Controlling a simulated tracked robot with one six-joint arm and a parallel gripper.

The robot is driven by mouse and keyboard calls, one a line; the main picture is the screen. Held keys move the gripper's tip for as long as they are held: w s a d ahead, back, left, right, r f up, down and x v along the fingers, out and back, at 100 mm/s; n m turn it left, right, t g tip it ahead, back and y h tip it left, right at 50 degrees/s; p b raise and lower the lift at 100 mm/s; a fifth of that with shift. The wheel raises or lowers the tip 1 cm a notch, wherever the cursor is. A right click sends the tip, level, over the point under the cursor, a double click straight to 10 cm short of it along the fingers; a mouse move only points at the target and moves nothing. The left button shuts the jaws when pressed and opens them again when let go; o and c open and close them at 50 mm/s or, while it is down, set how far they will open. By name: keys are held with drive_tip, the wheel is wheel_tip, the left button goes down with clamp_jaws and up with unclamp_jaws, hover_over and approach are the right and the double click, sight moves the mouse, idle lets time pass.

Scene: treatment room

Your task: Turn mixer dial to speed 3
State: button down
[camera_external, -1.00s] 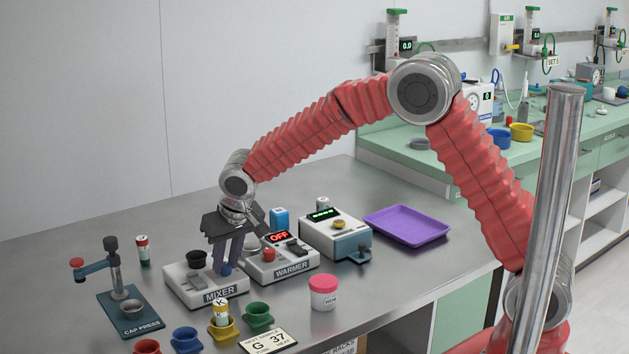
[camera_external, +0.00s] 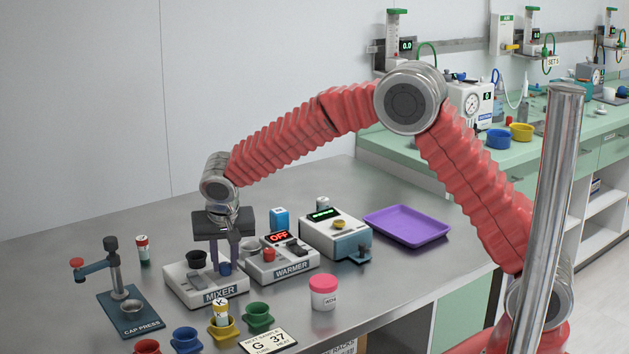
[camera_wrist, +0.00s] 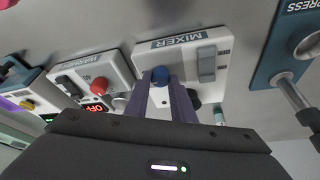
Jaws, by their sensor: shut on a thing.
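The mixer (camera_external: 205,285) is a white box with a MIXER label on the metal bench, left of the warmer. A black cup-like part (camera_external: 196,258) stands on its top at the back. The blue dial (camera_external: 224,268) sits near the right end of the mixer. My gripper (camera_external: 224,265) points down over it, with its two purple fingers closed around the dial. In the wrist view the blue dial (camera_wrist: 160,74) shows between the fingertips, and the mixer (camera_wrist: 205,62) lies under them. The dial's pointer and speed marks are too small or hidden to read.
The warmer (camera_external: 290,273), reading OFF, stands close on the right of the mixer. A cap press (camera_external: 130,320) stands at left. Coloured cups, including a green one (camera_external: 258,317), and a pink-lidded jar (camera_external: 323,292) are in front. A purple tray (camera_external: 406,226) lies behind right.

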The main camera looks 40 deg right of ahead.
drive_tip(key=c, duration=1.5)
unclamp_jaws()
drive_tip(key=shift+c, duration=0.2)
drive_tip(key=v, duration=1.3)
drive_tip(key=shift+s+r, duration=0.2)
drive_tip(key=shift+r, duration=0.05)
